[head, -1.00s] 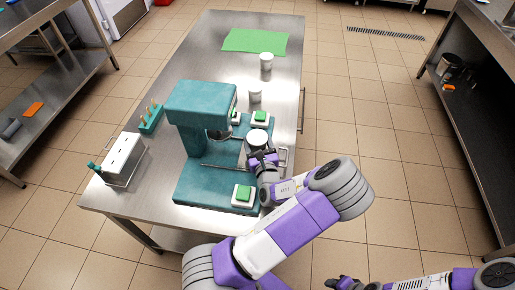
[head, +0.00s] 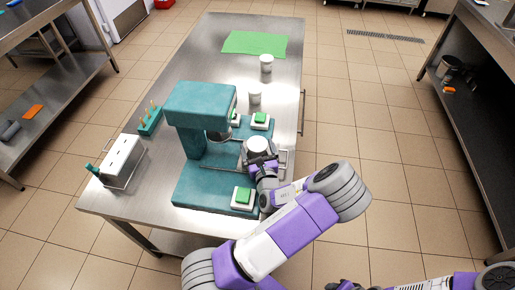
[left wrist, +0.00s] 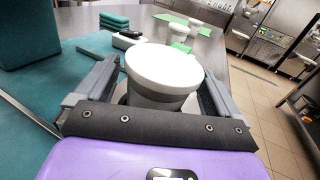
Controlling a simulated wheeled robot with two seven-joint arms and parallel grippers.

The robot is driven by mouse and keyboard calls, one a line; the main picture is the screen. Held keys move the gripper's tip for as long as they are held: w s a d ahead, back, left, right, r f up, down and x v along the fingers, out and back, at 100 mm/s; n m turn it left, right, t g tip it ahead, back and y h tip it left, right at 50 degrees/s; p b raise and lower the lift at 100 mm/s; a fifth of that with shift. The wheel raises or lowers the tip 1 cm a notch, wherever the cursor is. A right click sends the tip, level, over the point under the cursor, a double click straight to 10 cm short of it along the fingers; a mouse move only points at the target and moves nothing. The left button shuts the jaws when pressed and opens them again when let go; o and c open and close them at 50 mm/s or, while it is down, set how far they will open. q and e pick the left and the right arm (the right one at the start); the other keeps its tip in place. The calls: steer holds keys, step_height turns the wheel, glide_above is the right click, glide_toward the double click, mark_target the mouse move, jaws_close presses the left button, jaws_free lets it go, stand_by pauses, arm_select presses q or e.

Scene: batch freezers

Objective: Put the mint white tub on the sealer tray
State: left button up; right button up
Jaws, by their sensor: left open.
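No flavour label is readable. My right gripper (head: 342,284) is only partly visible at the bottom edge.
Two other white tubs stand farther back, a nearer one (head: 255,97) and a farther one (head: 266,64), before a green mat (head: 255,43). Green buttons (head: 243,195) sit around the sealer. A white-topped holder (head: 123,158) and a teal rack (head: 150,119) stand left.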

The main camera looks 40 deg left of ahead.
mark_target(259, 154)
arm_select(q)
steer(key=p+v, duration=0.1)
steer(key=v, duration=0.6)
steer(key=shift+s+d+r, duration=0.1)
steer(key=shift+s+d, duration=0.1)
steer(key=shift+d, duration=0.05)
